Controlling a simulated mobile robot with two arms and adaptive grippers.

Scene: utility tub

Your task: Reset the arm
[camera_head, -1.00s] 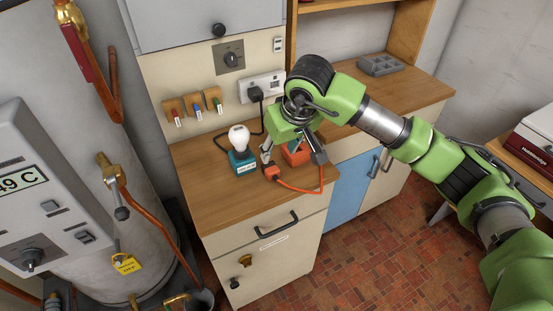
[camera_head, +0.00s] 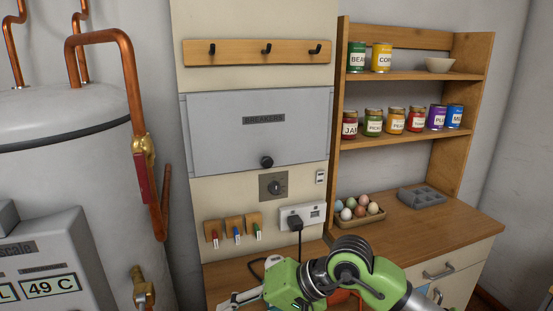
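My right arm, green with dark joints, comes in at the bottom right and reaches left over the worktop. Its gripper (camera_head: 238,299) is at the bottom edge, with light grey finger parts pointing left. The picture's edge cuts it off, so whether it is open, shut or holding anything cannot be told. A bit of an orange thing (camera_head: 343,295) shows behind the arm. The light bulb on its teal base is not visible. My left gripper is not in view.
The worktop (camera_head: 455,229) carries an egg tray (camera_head: 361,218) and a grey mould (camera_head: 423,198). Shelves (camera_head: 400,77) with cans and jars stand above. The breaker box (camera_head: 260,135), a black plug (camera_head: 295,224) in its socket and a boiler (camera_head: 70,150) are at the back and left.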

